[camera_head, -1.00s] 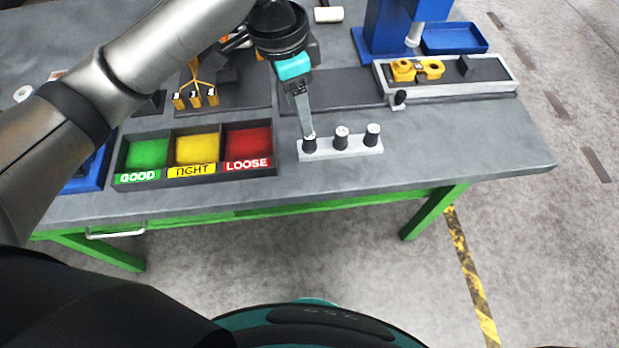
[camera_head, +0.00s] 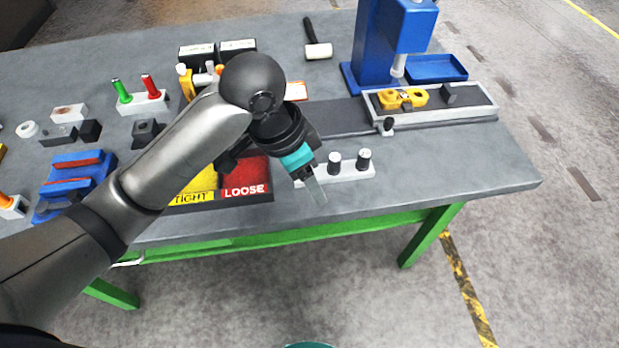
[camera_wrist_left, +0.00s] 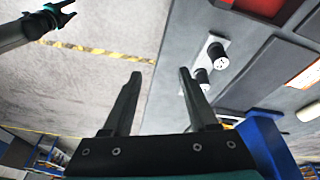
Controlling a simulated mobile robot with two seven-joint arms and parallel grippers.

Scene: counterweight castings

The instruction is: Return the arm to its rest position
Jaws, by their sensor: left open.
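My left gripper (camera_head: 316,195) hangs over the front of the bench, by the white block (camera_head: 350,174) with black pegs. Its fingers are apart and empty in the left wrist view (camera_wrist_left: 160,73). The left arm comes in from the left and covers part of the sorting tray (camera_head: 262,198), with its yellow and red LOOSE compartments. The block's pegs also show in the left wrist view, right of the fingers. Another gripper (camera_wrist_left: 72,9), apparently my right one, shows small at the top left there; its jaws are too small to judge.
A blue press (camera_head: 372,45) and a grey fixture tray (camera_head: 440,112) with a yellow part (camera_head: 402,97) stand at the right. A hammer (camera_head: 317,50) lies at the back. Blue holders (camera_head: 75,180) are at the left. The right front bench surface (camera_head: 450,165) is clear.

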